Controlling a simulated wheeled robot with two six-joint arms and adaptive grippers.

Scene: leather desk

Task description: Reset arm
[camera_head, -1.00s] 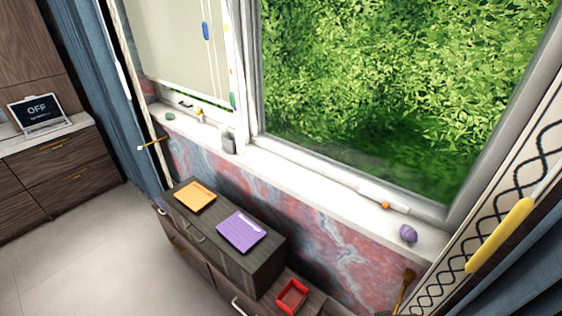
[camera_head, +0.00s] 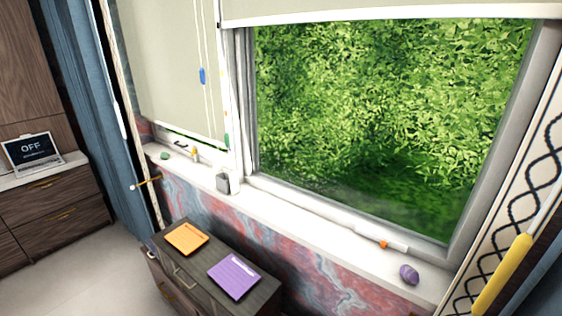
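Neither of my grippers shows in the head view, and no part of my arms is in sight. Whether they are open or shut is hidden. The view takes in a window (camera_head: 400,120) with a white sill (camera_head: 300,223) and a low dark wood cabinet (camera_head: 205,265) below it.
An orange pad (camera_head: 187,238) and a purple pad (camera_head: 235,276) lie on the cabinet. A grey box (camera_head: 222,183), a purple lump (camera_head: 409,274) and small items stand on the sill. A laptop (camera_head: 31,153) sits on the left counter. Floor (camera_head: 85,275) at the lower left is clear.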

